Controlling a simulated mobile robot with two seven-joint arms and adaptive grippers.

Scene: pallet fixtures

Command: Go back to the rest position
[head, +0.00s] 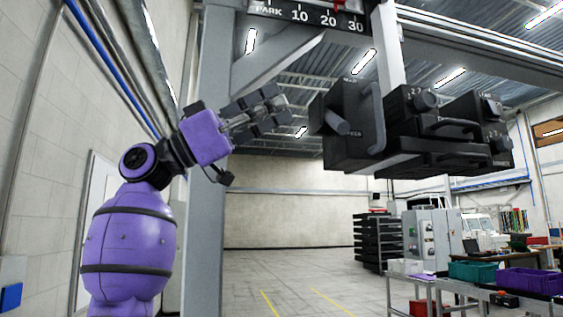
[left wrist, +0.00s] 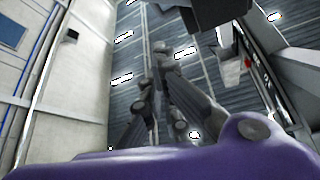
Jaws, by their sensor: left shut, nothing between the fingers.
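My left gripper (head: 283,101) is in the head view at the end of a purple arm that comes up from the left. Its dark fingers are shut with nothing between them, and they point up and to the right. In the left wrist view my left gripper (left wrist: 160,50) also shows, with the ceiling behind it. The fingertips are just left of a black control box (head: 352,118) with a grey handle and appear apart from it. My right gripper is in neither view.
More black control units (head: 445,135) with knobs hang right of the box. A grey post (head: 207,180) stands behind my left arm, and a scale (head: 310,14) marked PARK, 10, 20, 30 is above. Bins (head: 530,281) sit on a table at right. The floor (head: 300,290) is open.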

